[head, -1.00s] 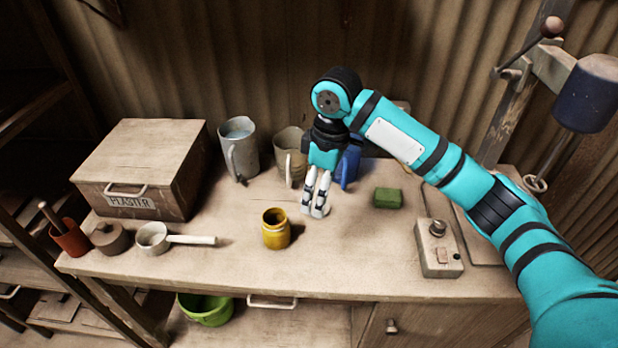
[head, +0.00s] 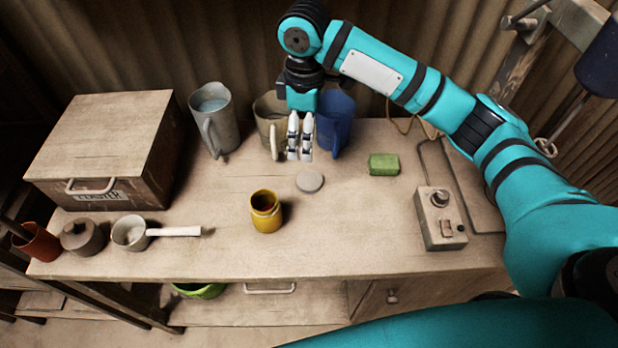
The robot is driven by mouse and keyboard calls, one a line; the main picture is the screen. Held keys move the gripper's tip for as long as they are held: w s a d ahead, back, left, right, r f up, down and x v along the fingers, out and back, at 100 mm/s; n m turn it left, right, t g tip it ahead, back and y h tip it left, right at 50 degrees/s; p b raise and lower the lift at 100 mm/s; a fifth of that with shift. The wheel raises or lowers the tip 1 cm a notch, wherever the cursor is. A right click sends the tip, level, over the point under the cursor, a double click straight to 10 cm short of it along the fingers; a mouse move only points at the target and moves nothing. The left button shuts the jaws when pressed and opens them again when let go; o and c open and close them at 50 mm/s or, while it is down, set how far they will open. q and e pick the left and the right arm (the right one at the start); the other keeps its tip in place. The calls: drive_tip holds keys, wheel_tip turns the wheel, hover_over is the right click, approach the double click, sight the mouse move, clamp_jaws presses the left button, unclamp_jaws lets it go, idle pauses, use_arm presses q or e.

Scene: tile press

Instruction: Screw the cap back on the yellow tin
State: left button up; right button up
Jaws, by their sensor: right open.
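The yellow tin (head: 266,213) stands upright and open on the workbench, near the middle, with its dark inside showing. A flat round grey disc (head: 309,181), which looks like the cap, lies on the bench behind and to the right of the tin. My right gripper (head: 300,152) points down above and just behind the disc. Its fingers are open and apart from the disc, and nothing shows between them. My left gripper is not in view.
Behind my gripper stand a grey jug (head: 213,120), a beige jug (head: 270,108) and a blue jug (head: 338,122). A green block (head: 384,164) and a control box (head: 440,222) are to the right. A white-handled ladle (head: 130,232) and a plaster box (head: 110,140) are at left.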

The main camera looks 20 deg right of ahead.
hover_over(309, 180)
drive_tip(key=f, duration=0.8)
drive_tip(key=shift+w+a+f+p, duration=0.1)
drive_tip(key=shift+w+a+p, duration=0.1)
drive_tip(key=shift+w+p, duration=0.15)
drive_tip(key=shift+f, duration=0.4)
drive_tip(key=f, duration=0.1)
drive_tip(key=f+p, duration=0.1)
drive_tip(key=f, duration=0.2)
drive_tip(key=shift+s+d+f, duration=0.25)
drive_tip(key=shift+s+f, duration=0.1)
drive_tip(key=shift+f, duration=0.3)
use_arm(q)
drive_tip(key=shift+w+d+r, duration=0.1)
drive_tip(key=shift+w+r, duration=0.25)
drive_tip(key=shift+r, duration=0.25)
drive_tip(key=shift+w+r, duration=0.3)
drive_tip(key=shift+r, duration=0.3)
use_arm(e)
drive_tip(key=c, duration=0.8)
